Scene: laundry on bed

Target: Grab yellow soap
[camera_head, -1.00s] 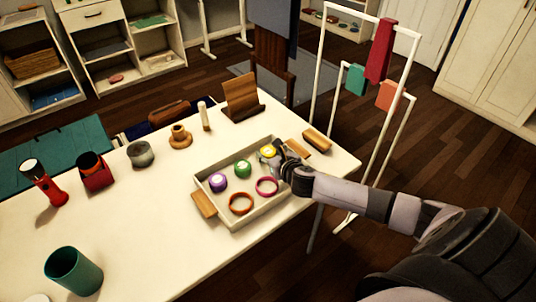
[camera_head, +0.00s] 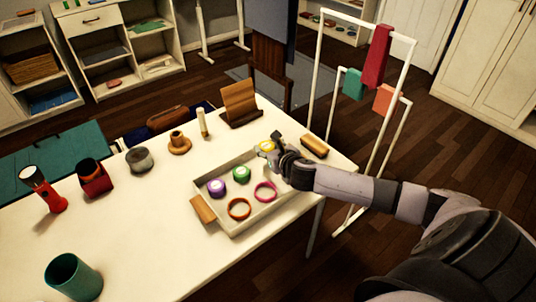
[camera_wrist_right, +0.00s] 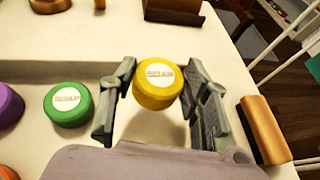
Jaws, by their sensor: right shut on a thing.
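The yellow soap (camera_wrist_right: 157,88) is a short round piece with a white label on top. In the right wrist view it sits between the two fingers of my right gripper (camera_wrist_right: 160,100), which is shut on it. In the head view the yellow soap (camera_head: 267,146) shows at the tip of my right gripper (camera_head: 277,146), over the far right corner of the tray (camera_head: 270,216). It appears raised, though the exact height is hard to tell. My left gripper is not in view.
A wooden brush-like block (camera_head: 314,146) lies to the right. A wooden stand (camera_head: 239,105) is behind. A white rack (camera_head: 323,60) stands beyond the table.

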